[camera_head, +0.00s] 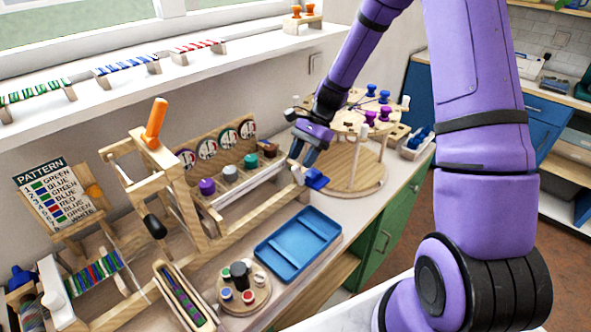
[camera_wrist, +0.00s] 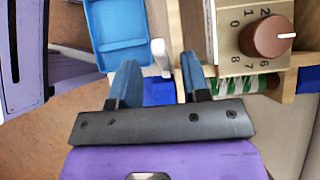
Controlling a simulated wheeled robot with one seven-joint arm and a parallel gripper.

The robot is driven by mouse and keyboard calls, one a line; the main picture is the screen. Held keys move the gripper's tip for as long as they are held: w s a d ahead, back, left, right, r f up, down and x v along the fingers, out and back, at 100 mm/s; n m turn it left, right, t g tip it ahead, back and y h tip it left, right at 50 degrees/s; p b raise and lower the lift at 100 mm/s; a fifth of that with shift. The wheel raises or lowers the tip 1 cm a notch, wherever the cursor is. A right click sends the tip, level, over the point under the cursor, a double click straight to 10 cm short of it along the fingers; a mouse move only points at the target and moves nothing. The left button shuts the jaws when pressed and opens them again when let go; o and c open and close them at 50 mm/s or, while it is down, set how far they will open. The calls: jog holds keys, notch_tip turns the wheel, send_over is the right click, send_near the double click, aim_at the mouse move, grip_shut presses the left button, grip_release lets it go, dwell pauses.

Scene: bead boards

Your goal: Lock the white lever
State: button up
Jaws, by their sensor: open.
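The white lever (camera_wrist: 160,52) shows in the wrist view as a short pale upright piece between and just beyond my fingertips. It also shows in the head view (camera_head: 297,173) at the right end of the wooden dial rack. My gripper (camera_wrist: 158,68) is open, with one blue finger on each side of the lever's line and nothing clasped. In the head view my gripper (camera_head: 302,152) hangs over that end of the rack. A dark blue block (camera_head: 316,179) lies beside the lever; its link to the lever is unclear.
The wooden rack carries coloured knobs, including a brown knob (camera_wrist: 271,37) on a numbered dial. A blue tray (camera_head: 292,251) lies in front. A round wooden stand (camera_head: 372,180) is to the right. A wooden frame with an orange handle (camera_head: 155,122) stands left.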

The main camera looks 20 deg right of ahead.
jog(key=shift+v, duration=2.6)
